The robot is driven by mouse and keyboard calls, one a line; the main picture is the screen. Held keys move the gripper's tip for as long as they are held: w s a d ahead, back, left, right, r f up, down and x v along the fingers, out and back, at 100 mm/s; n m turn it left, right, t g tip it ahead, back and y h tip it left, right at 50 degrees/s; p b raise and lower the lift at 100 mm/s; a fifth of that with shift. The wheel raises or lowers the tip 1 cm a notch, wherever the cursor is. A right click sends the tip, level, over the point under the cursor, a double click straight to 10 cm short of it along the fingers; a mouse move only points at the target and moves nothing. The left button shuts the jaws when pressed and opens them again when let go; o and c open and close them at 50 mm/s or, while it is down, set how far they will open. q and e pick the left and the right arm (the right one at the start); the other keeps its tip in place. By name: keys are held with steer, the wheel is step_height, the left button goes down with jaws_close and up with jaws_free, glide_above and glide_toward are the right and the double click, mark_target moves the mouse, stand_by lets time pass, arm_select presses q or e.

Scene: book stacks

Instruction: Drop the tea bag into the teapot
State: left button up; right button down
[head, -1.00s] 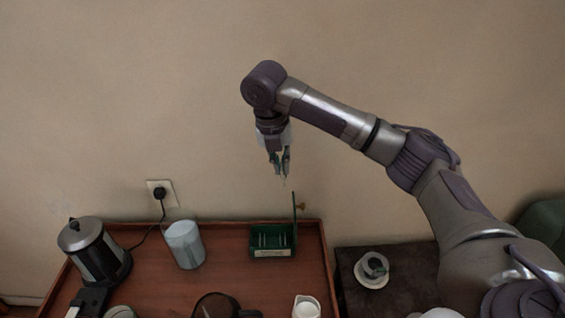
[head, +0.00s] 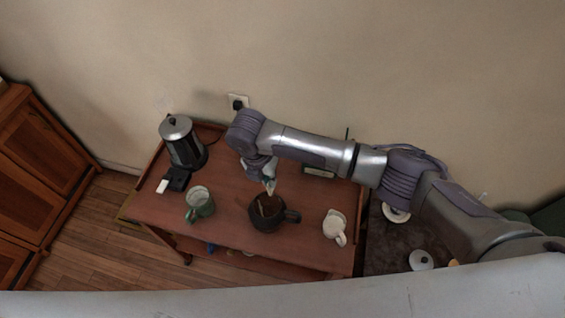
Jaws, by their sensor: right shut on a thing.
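A dark teapot (head: 267,222) stands on the wooden tea table, its open top facing up and its handle to the right. My right gripper (head: 269,186) points down just above the teapot's far rim, shut on the tea bag. The tea bag itself is too small and too close to the fingers to make out clearly. I cannot tell whether any of it reaches into the opening. My left gripper is out of view.
A steel kettle (head: 183,145) stands at the table's back left. A green mug (head: 199,204) is left of the teapot, a white jug (head: 334,226) right of it. My right arm partly covers the tea box at the back. A dark side table (head: 385,250) adjoins on the right.

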steer(key=shift+f+b, duration=2.7)
steer(key=shift+f, duration=0.3)
steer(key=shift+r, duration=0.1)
steer(key=c, duration=1.2)
jaws_free()
step_height(320, 180, up, 12)
glide_above(270, 189)
steer(key=w+a, duration=0.1)
steer(key=a, duration=0.1)
steer(key=shift+w, duration=0.2)
